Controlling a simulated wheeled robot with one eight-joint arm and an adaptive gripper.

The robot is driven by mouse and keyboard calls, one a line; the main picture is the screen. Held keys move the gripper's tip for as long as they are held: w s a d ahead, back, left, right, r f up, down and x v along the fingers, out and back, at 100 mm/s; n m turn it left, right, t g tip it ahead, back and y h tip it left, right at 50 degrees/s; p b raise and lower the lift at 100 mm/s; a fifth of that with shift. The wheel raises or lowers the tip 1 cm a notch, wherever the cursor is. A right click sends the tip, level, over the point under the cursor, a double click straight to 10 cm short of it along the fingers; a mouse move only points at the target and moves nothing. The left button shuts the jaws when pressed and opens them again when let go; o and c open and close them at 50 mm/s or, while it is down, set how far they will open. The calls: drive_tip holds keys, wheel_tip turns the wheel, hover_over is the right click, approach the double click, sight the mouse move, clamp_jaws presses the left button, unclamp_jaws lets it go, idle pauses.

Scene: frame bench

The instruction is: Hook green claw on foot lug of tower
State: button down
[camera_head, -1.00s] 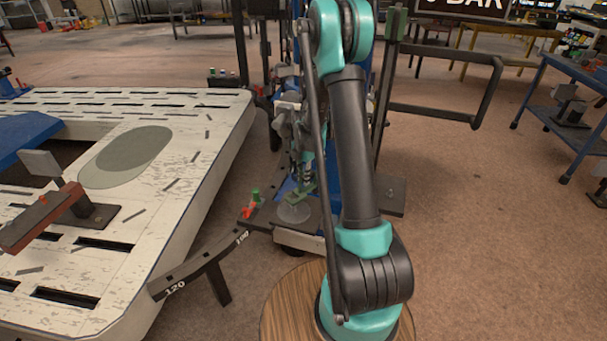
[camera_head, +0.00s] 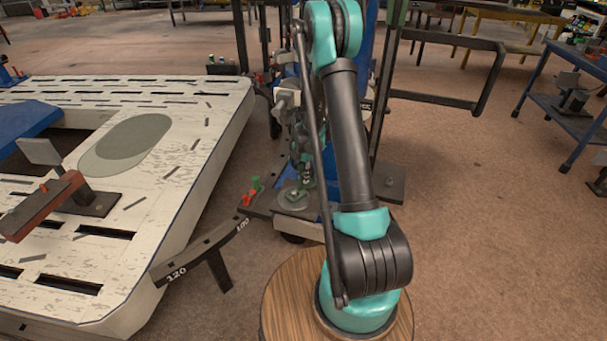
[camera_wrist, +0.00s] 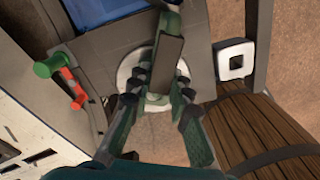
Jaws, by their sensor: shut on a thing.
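My gripper (camera_wrist: 158,92) is shut on the green claw (camera_wrist: 171,22), a green piece with a dark block along its middle, reaching away from the fingers in the wrist view. In the head view my gripper (camera_head: 302,186) is low beside the tower and partly hidden by my arm. The tower (camera_head: 368,62), blue with dark posts, stands behind my arm. A pale round disc (camera_wrist: 130,70) lies below the fingers; it shows in the head view (camera_head: 291,200). I cannot make out the foot lug for certain, nor whether the claw touches it.
A green knob (camera_wrist: 47,68) and a red lever (camera_wrist: 72,90) stand left of the fingers. A white square ring (camera_wrist: 234,60) is at right. The white slotted bench (camera_head: 170,215) and a dark numbered curved bar (camera_head: 205,250) are at left.

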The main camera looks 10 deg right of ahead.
idle(0.3)
drive_tip(key=c, duration=1.3)
unclamp_jaws()
